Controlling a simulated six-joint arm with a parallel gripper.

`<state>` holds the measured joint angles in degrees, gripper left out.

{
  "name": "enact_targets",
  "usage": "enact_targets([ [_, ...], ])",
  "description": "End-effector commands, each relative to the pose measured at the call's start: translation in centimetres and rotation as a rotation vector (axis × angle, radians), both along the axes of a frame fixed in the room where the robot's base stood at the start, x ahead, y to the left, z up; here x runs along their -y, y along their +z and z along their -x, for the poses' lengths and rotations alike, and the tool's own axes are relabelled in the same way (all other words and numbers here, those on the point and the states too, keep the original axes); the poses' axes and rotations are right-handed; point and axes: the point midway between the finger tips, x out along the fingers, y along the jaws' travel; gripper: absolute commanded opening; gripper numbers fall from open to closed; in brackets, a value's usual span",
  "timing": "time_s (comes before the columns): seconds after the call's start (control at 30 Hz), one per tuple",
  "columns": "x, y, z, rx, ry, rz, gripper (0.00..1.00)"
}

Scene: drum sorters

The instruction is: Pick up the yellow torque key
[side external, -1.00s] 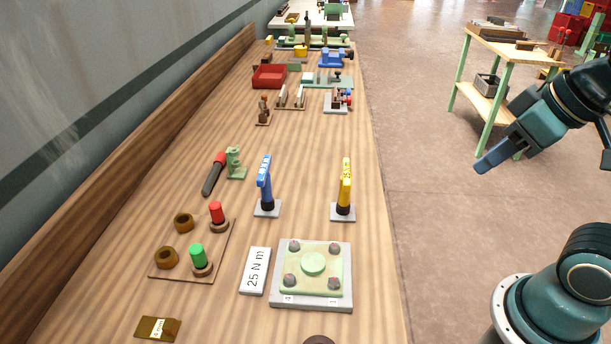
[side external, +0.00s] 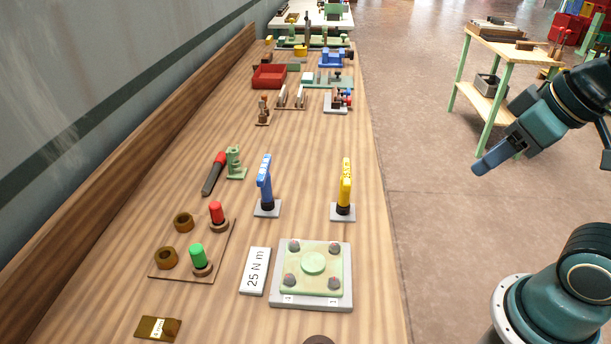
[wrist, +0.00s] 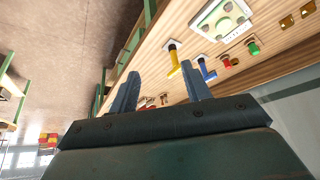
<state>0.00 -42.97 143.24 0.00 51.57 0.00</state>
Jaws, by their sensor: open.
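The yellow torque key (side external: 345,184) stands upright in a small grey base (side external: 343,213) near the bench's right edge. It also shows in the wrist view (wrist: 187,78), beyond my gripper's fingers. A similar blue key (side external: 265,183) stands in its own base to its left, and in the wrist view it appears (wrist: 208,76) to the right of the yellow one. My gripper (side external: 492,158) is off the bench to the right, apart from the yellow key. In the wrist view its two fingers (wrist: 160,92) are spread apart with nothing between them.
A green plate with four-corner bolts (side external: 313,264) and a "25 N m" sign (side external: 255,270) lie in front of the keys. Red and green pegs (side external: 198,257) stand on a board at left.

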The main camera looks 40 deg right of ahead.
Motion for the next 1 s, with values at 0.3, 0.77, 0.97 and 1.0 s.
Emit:
enact_targets([
  [0.3, 0.0, 0.1, -0.3, -0.005, -0.007, -0.004, 0.48],
  [0.77, -0.4, 1.5, -5.8, -0.121, -0.165, -0.083, 0.48],
  [0.97, -0.7, 1.5, -9.6, -0.192, -0.273, -0.122, 0.48],
  [1.0, -0.8, 1.4, -10.3, -0.205, -0.294, -0.129, 0.48],
])
